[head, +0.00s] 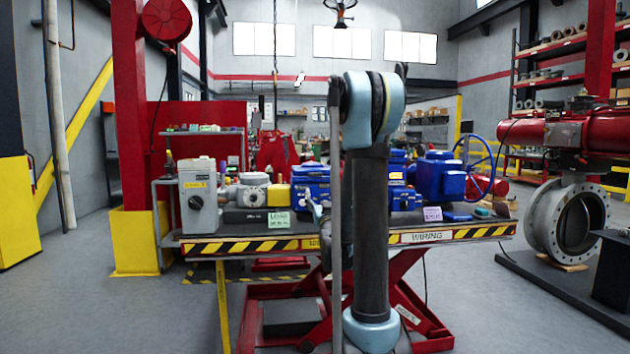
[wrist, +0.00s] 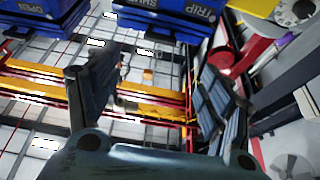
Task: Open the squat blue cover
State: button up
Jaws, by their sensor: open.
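Several blue housings stand on the lift table (head: 270,243) in the head view. One low blue box (head: 311,180) is left of my arm, and another blue housing (head: 397,197) is right of it. I cannot tell for sure which is the squat blue cover.
A blue actuator with a handwheel (head: 480,167) stands at the right. A large grey valve ring (head: 570,222) is farther right. The floor at left is clear.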

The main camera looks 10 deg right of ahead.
aim_at(316, 175)
jog(key=x, duration=1.5)
jog(key=shift+w, duration=0.1)
jog(key=shift+c, duration=0.5)
jog(key=c, duration=1.4)
jog(key=shift+r, duration=0.1)
